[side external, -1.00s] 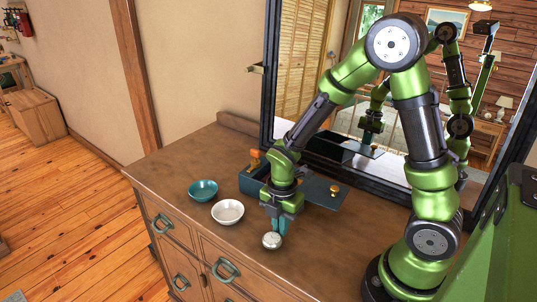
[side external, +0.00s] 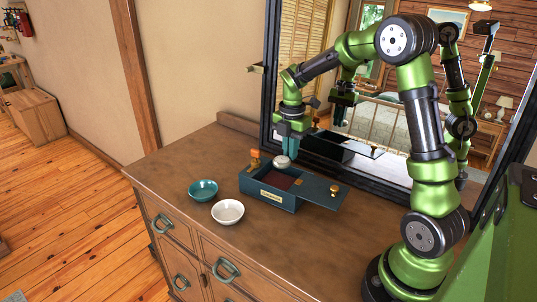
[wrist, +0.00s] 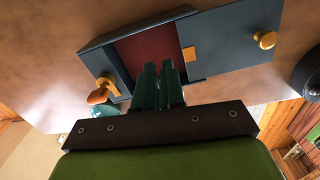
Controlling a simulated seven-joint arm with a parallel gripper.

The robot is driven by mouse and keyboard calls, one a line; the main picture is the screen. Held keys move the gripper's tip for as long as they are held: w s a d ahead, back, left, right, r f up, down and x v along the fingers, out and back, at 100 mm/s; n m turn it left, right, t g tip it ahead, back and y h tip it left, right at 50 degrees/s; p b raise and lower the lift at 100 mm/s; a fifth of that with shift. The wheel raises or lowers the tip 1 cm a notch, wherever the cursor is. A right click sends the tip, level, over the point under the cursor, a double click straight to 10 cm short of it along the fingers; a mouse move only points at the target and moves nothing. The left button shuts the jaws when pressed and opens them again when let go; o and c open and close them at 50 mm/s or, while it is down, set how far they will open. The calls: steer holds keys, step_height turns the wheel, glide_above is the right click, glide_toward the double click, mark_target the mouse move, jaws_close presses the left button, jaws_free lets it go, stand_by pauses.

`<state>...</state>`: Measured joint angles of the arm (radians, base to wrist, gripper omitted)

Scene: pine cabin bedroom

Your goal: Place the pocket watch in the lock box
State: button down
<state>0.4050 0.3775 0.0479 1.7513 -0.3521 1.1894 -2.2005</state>
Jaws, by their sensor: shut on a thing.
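The pocket watch (side external: 282,161), a pale round disc, hangs from my gripper (side external: 289,152) in the side view. The fingers are shut on it. It is held in the air above the back part of the lock box (side external: 267,197), apart from the box floor. The lock box is dark blue-grey with a label on its front, and its lid (side external: 318,190) is slid to the right, leaving a red-lined compartment (side external: 278,180) open. In the wrist view the fingers (wrist: 158,88) are close together by the compartment (wrist: 148,55); the watch cannot be made out there.
A teal bowl (side external: 203,190) and a white bowl (side external: 228,212) stand left of the box on the wooden dresser (side external: 180,165). An orange knob (side external: 254,157) rises at the box's back left. A mirror (side external: 345,120) stands behind. The dresser front is clear.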

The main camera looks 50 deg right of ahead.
mark_target(288, 179)
steer(key=shift+n, duration=0.7)
steer(key=f, duration=0.2)
steer(key=d+f, duration=0.1)
steer(key=f, duration=0.2)
steer(key=w+f, duration=0.1)
steer(key=f, duration=0.2)
steer(key=shift+w+d+f, duration=0.1)
steer(key=shift+d+f, duration=0.05)
steer(key=shift+d, duration=0.05)
steer(key=shift+f, duration=0.2)
steer(key=c, duration=1.2)
jaws_free()
steer(key=shift+c, duration=0.2)
